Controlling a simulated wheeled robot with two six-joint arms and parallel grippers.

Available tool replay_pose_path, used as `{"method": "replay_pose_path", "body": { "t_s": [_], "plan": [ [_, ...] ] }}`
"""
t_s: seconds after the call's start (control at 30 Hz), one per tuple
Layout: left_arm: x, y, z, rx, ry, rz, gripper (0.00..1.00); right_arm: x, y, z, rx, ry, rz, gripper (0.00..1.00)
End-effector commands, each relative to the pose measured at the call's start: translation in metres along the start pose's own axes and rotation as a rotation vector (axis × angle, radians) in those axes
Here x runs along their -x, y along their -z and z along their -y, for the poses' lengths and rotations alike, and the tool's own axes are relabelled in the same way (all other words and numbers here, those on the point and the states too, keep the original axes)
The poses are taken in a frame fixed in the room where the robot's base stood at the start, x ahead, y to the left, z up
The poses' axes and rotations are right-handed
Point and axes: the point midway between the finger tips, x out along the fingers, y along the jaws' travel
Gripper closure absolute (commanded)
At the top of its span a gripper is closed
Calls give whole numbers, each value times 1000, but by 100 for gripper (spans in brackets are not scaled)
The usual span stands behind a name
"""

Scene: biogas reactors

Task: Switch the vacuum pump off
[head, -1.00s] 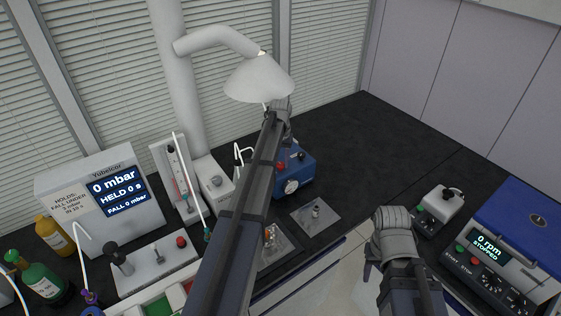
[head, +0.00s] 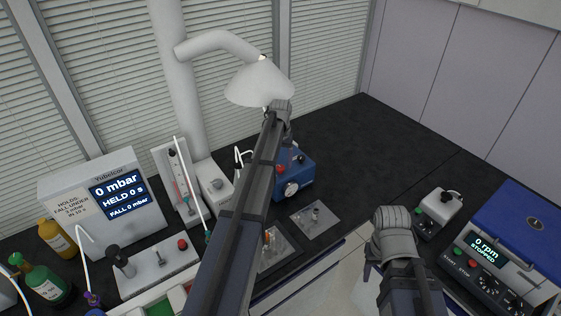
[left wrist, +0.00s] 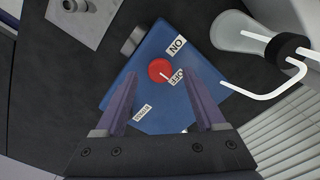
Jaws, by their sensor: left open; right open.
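The vacuum pump is a blue box (head: 307,176) on the black bench, with a round gauge (head: 291,189) on its front. In the left wrist view its blue top (left wrist: 150,50) carries a red knob (left wrist: 161,70) with a white pointer mark, between labels reading ON and OFF. The pointer mark lies toward the OFF label. My left gripper (left wrist: 160,72) is open above the pump top, its two fingers either side of the line to the knob. In the head view my left arm partly covers the pump. My right arm shows at lower right, its fingers out of sight.
A white funnel-shaped hood (head: 259,82) hangs above the pump. A glass vessel with white tubing (left wrist: 245,32) lies close beside the pump. A grey plate (head: 315,222) lies in front. A display box (head: 70,205) reads 0 mbar. A centrifuge (head: 520,225) reads 0 rpm, stopped. The bench behind the pump is clear.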

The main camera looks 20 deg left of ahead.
Motion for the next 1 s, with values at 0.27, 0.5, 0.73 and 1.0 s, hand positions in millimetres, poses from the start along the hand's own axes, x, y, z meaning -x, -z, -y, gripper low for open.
{"method": "replay_pose_path", "body": {
  "t_s": [0.27, 0.5, 0.73, 1.0],
  "plan": [
    [43, 0, 0, 0, 0, 0, 28, 43, -2, -4, -6, 1, 0, 50],
    [62, 0, 0, 0, 0, 0, 28, 62, -4, -6, -12, 2, 0, 50],
    [61, 0, 0, 0, 0, 0, 28, 61, -4, -6, -12, 2, 0, 50],
    [61, 0, 0, 0, 0, 0, 28, 61, -4, -6, -12, 2, 0, 50]
  ]
}}
